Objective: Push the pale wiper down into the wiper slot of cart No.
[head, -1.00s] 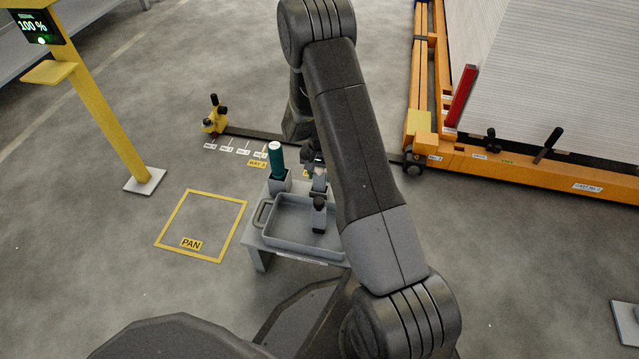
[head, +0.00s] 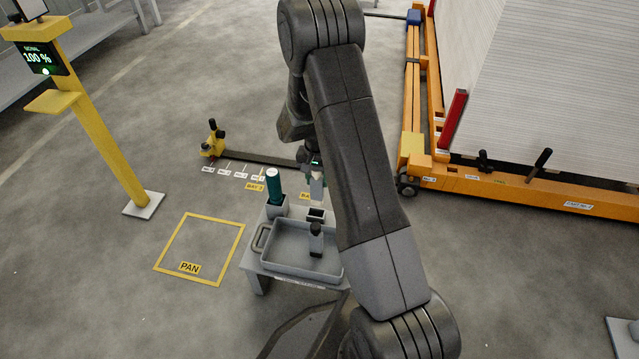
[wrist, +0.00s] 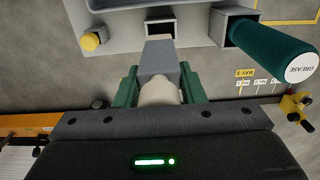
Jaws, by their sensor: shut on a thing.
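My gripper (head: 314,168) is shut on the pale wiper (head: 316,190). It holds the wiper upright above the small grey stand. In the wrist view the green fingers of my gripper (wrist: 160,90) press on both sides of the wiper's pale part (wrist: 160,92), with a grey block (wrist: 157,58) at its far end. An open, dark, empty square holder (head: 316,214) on the stand lies just below the wiper. The orange cart (head: 510,192) with a stack of white sheets is at the right, well apart from the wiper. Its labels are too small to read surely, and I cannot make out the wiper slot.
A green grease tube (head: 275,187) stands in its holder beside the empty one. A yellow post (head: 105,130) stands left. Floor between stand and cart is clear.

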